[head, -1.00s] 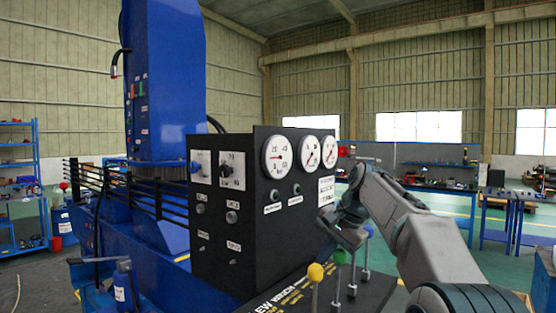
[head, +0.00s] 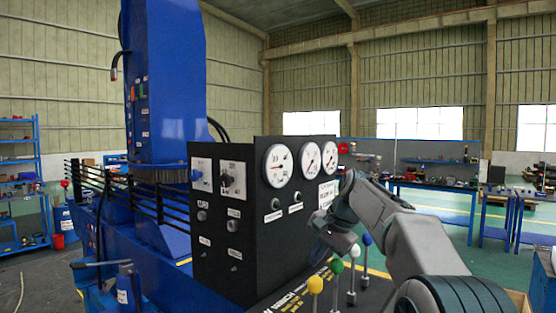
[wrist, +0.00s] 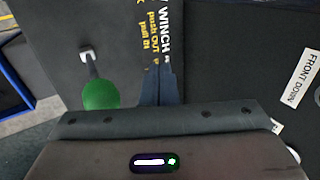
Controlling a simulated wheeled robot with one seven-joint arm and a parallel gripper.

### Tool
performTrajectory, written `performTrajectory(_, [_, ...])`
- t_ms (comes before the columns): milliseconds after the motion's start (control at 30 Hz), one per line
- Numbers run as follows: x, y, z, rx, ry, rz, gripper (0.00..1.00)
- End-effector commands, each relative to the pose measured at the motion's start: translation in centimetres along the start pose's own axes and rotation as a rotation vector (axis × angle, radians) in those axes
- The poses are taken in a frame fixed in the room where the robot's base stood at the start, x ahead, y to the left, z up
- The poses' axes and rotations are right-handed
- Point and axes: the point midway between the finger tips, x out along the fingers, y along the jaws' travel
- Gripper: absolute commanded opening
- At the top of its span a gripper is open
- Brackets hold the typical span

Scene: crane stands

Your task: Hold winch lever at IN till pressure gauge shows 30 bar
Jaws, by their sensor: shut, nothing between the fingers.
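The lever row stands on a dark deck before the black console. It has a yellow knob (head: 316,284), a green knob (head: 336,266), a white knob (head: 355,252) and a blue knob (head: 367,240). In the wrist view, the green knob (wrist: 101,95) is left of my shut, empty gripper (wrist: 160,85), with a visible gap. The deck lettering (wrist: 162,30) there reads WINCH, push OUT, pull IN. In the head view my gripper (head: 320,254) is low beside the console, behind the levers. Three white gauges show: left (head: 278,166), middle (head: 309,160), right (head: 329,157). Their readings are too small to tell surely.
The black console (head: 232,262) rises close to my gripper. A label (wrist: 299,79) reading FRONT DOWN shows in the wrist view. The blue crane column (head: 168,60) stands left. Workbenches (head: 435,187) are far behind, with open green floor between.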

Motion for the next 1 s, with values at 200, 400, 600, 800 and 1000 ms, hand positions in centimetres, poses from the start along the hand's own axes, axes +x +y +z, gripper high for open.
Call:
performTrajectory(200, [-2.9, -1.6, 0.0, -0.001, 0.0, 0.0, 0.0])
performTrajectory(400, [-4.9, -2.7, 0.0, -0.001, 0.0, -0.001, 0.0])
performTrajectory(600, [-6.4, -3.6, 0.0, -0.002, 0.0, -0.002, 0.0])
performTrajectory(800, [-7.6, -4.2, 0.0, -0.001, -0.001, 0.0, 0.0])
performTrajectory(1000, [-7.7, -4.2, 0.0, -0.001, -0.001, 0.0, 0.0])
